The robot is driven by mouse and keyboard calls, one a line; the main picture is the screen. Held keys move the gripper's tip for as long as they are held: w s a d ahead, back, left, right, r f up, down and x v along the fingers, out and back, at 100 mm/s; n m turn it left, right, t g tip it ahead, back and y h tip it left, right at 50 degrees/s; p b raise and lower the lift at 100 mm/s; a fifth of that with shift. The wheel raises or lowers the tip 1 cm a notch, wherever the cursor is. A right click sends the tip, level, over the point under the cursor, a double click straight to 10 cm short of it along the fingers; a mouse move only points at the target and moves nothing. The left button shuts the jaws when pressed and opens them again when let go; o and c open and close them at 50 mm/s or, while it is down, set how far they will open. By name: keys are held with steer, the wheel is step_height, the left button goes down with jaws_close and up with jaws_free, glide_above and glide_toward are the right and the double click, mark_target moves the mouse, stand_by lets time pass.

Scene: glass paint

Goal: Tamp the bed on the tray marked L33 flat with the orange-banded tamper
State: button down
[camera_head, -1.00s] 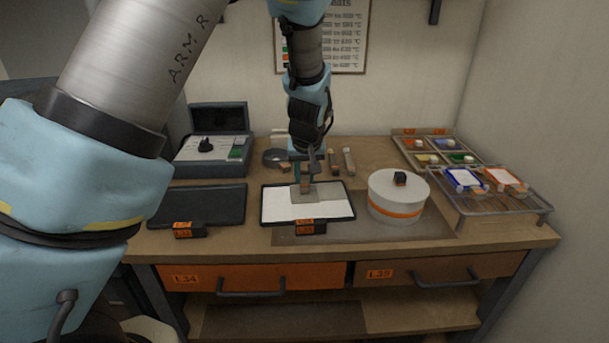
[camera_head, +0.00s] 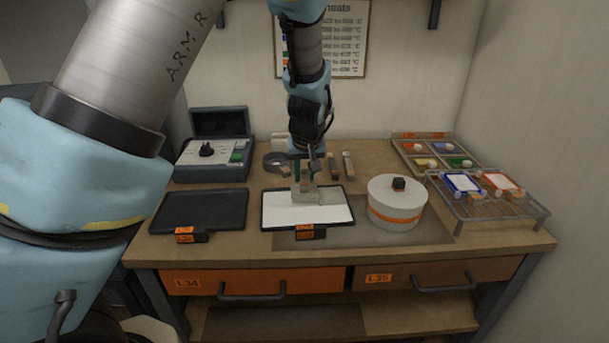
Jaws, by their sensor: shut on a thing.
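A dark-rimmed tray (camera_head: 351,222) with a pale, nearly white bed (camera_head: 335,207) lies at the middle of the bench. Its orange front tags are too small to read. My gripper (camera_head: 304,174) points down over the tray's back-left part, shut on a tamper (camera_head: 305,197) with a pale flat block at its foot. The foot is at the bed, touching or just above it; I cannot tell which. No orange band shows on the tamper, as the gripper covers its upper part.
A dark empty tray (camera_head: 200,210) lies left. A white round pot with an orange band (camera_head: 395,216) stands close on the right. Behind are two small tools (camera_head: 348,165) and a control box (camera_head: 212,160). A wire rack (camera_head: 510,210) stands far right.

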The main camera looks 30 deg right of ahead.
stand_by(0.3)
steer(key=p, duration=0.2)
glide_above(327, 199)
stand_by(0.4)
steer(key=shift+b, duration=0.3)
steer(key=shift+f+b, duration=0.5)
steer(key=shift+f, duration=0.25)
steer(key=shift+f, duration=0.3)
stand_by(0.7)
steer(key=shift+r, duration=0.1)
steer(key=shift+r+p, duration=0.6)
steer(key=shift+r, duration=0.4)
steer(key=shift+r+p, duration=1.4)
steer(key=shift+r, duration=0.6)
